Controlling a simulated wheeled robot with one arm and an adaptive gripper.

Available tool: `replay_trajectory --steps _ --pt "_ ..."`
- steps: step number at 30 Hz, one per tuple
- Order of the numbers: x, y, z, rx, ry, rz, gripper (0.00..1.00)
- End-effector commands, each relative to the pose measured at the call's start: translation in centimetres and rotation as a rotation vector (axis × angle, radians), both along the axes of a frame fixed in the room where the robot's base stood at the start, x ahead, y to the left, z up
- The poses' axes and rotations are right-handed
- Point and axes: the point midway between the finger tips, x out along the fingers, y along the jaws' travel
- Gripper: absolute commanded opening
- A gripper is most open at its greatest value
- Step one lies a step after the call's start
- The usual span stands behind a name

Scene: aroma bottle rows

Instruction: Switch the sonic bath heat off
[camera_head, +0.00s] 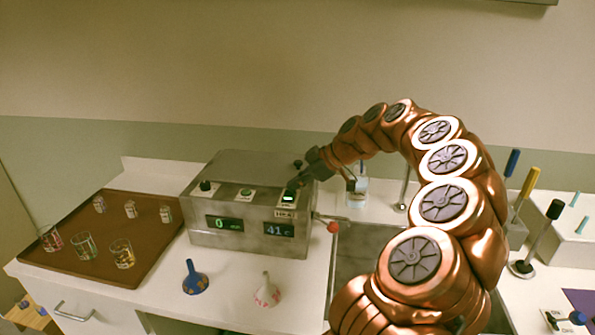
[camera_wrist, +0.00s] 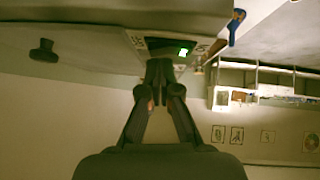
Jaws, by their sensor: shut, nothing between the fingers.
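The sonic bath (camera_head: 240,238) is a metal box on the counter with a closed lid (camera_head: 247,168). Its front shows a green "0" display (camera_head: 224,224) and a blue "41 C" display (camera_head: 277,231). A heat switch (camera_head: 287,201) with a lit green light sits on a plate at its right top edge. My gripper (camera_head: 296,183) is shut and empty, its tips at or just above that switch; touch cannot be told. In the wrist view the shut fingertips (camera_wrist: 159,66) are just beside the green light (camera_wrist: 183,51), partly covering the switch plate.
A black knob (camera_head: 205,186) and a green button (camera_head: 246,193) sit left of the heat switch. A red-ended lever (camera_head: 333,227) sticks out at the bath's right. A brown tray (camera_head: 150,246) with glass vessels lies left. Blue (camera_head: 194,278) and patterned (camera_head: 266,292) funnels stand in front.

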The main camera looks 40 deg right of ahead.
Motion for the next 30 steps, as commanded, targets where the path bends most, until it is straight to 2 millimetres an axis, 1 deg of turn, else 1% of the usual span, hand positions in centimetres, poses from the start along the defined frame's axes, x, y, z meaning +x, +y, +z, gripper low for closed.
replay_trajectory --steps 5,15,21,23,30 --pt "0.0 -0.1 -0.5 -0.001 -0.001 -0.001 0.0" --pt "0.0 -0.1 -0.6 0.001 0.001 0.0 0.0" --pt "0.2 -0.2 -1.3 0.034 0.031 0.001 0.0" --pt "0.1 -0.3 -1.0 0.034 0.03 0.0 0.0" --pt "0.1 -0.2 -1.1 0.034 0.031 0.001 0.0"
